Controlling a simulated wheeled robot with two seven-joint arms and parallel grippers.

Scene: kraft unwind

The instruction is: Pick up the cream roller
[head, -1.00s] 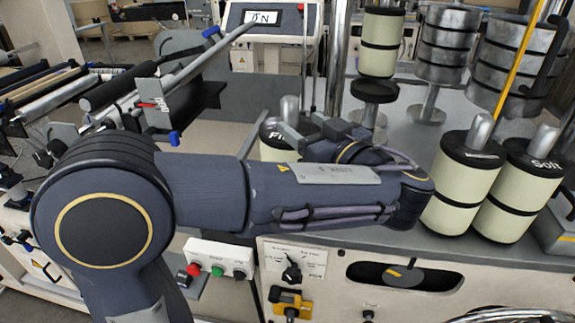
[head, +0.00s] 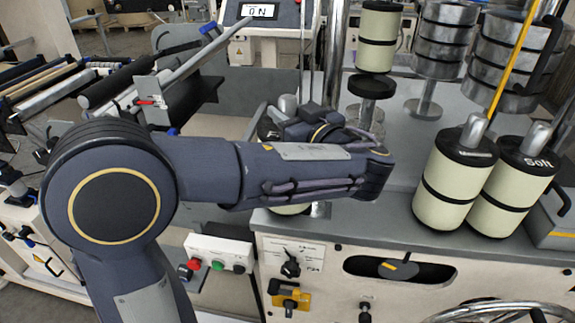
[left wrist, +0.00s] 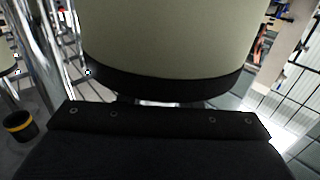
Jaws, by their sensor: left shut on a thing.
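A cream roller with black bands and a silver top knob stands behind my left arm in the head view. Its pale lower edge (head: 290,209) shows under the forearm, and its partly covered label is unreadable. My left gripper (head: 290,122) is shut on this roller near its upper part; the fingertips are mostly hidden. In the left wrist view the roller's cream side (left wrist: 170,40) and black lower band fill the top, right before the gripper. I cannot tell whether its base is clear of the bench. My right gripper is not in view.
Two more cream rollers stand at the right, a middle one (head: 453,180) and one marked "Soft" (head: 512,190). Another cream roller (head: 378,38) sits on a post behind. Stacked metal weights (head: 440,40) stand at the back right. A button box (head: 218,255) lies front left.

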